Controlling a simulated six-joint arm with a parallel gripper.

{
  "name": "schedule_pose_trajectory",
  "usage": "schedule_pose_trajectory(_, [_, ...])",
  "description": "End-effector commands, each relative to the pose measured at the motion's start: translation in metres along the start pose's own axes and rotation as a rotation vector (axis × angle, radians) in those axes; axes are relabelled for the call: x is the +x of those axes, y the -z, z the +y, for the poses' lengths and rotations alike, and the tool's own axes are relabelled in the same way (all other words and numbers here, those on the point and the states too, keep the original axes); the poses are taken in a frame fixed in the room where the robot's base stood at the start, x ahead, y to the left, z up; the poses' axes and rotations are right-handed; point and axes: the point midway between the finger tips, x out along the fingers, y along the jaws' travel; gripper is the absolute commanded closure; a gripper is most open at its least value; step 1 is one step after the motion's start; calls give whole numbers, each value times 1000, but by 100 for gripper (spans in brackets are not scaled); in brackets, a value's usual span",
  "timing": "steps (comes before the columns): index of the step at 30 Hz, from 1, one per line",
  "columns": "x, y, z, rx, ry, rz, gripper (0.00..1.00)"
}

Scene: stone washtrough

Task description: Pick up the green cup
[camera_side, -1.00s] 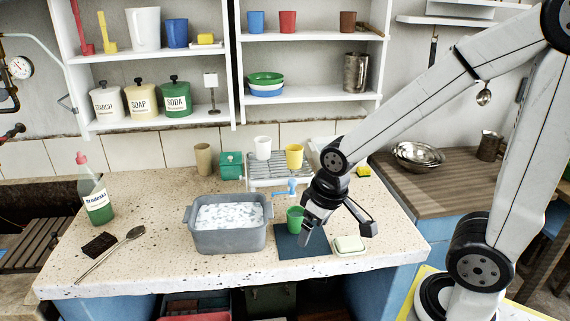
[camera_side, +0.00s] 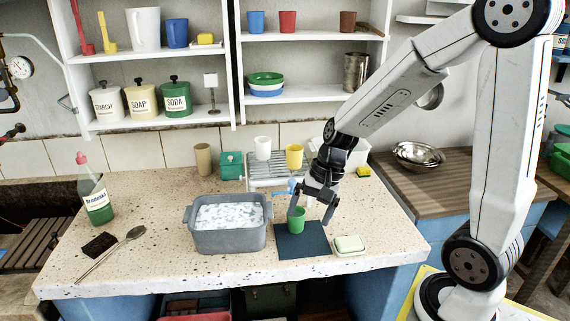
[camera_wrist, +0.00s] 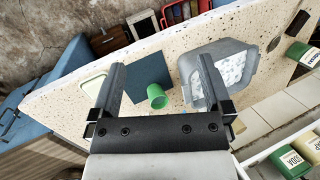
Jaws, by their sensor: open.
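The green cup (camera_side: 296,221) stands upright on the back left part of a dark blue mat (camera_side: 312,246) on the speckled stone counter. My gripper (camera_side: 312,216) is open, with its fingers pointing down just above and around the cup's right side in the side view. Nothing is held. I cannot tell whether a finger touches the cup.
A grey tub (camera_side: 228,238) of suds stands left of the mat. A soap dish (camera_side: 349,246) lies at the mat's right edge. A rack (camera_side: 270,182) with a white cup (camera_side: 263,148) and a yellow cup (camera_side: 294,157) stands behind. The counter's left part has free room.

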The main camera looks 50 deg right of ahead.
Motion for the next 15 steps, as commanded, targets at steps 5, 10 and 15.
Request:
schedule_pose_trajectory(5, [-2, 33, -4, 379, 144, -87, 0])
schedule_pose_trajectory(10, [-10, 71, -7, 717, 307, -173, 0])
schedule_pose_trajectory(15, [-23, 117, -2, 1032, 495, -262, 0])
